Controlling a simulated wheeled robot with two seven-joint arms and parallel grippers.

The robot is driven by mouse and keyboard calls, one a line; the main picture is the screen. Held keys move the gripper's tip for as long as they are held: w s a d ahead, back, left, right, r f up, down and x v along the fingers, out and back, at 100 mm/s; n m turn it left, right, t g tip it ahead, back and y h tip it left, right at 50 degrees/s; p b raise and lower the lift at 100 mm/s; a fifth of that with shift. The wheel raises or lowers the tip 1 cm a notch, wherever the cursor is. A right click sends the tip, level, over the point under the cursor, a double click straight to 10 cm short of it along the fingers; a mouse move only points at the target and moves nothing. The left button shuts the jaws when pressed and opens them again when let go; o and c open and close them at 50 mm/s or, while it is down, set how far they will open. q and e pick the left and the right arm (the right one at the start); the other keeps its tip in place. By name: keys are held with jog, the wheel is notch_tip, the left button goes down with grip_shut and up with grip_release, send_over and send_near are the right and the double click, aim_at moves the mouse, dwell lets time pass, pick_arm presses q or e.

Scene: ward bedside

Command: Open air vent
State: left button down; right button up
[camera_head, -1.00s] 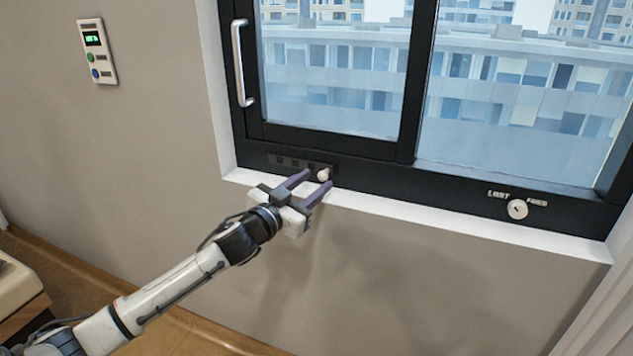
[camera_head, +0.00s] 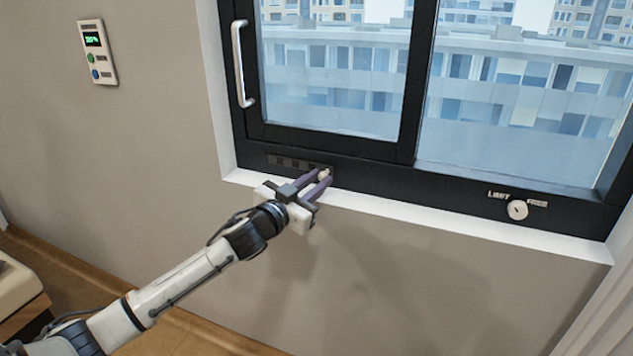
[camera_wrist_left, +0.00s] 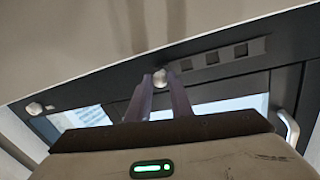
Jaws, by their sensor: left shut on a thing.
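The air vent (camera_head: 291,163) is a dark strip with small square slots in the lower window frame. A small white knob (camera_head: 324,173) sits at its right end. My left gripper (camera_head: 323,178) is shut on this knob, with its purple fingers on either side of it. In the left wrist view the knob (camera_wrist_left: 160,77) shows between the fingertips, and the vent slots (camera_wrist_left: 215,57) show to its right. The right gripper is not in view.
The window has a vertical white handle (camera_head: 241,63) on its left sash. A round white LIMIT/FREE knob (camera_head: 517,209) is on the frame at right. The white sill (camera_head: 430,217) runs just below the frame. A wall panel (camera_head: 97,51) hangs at left.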

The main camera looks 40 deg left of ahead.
pick_arm(q)
jog(key=shift+w+d+p, duration=0.15)
jog(key=shift+d+p, duration=0.05)
jog(key=shift+d, duration=0.45)
jog(key=shift+w+d+p, duration=0.15)
jog(key=shift+d+p, duration=0.05)
jog(key=shift+d, duration=0.4)
jog(key=c, duration=1.6)
grip_release()
jog(key=shift+d, duration=0.1)
jog(key=shift+s, duration=0.2)
jog(key=s, duration=1)
jog(key=shift+d, duration=0.15)
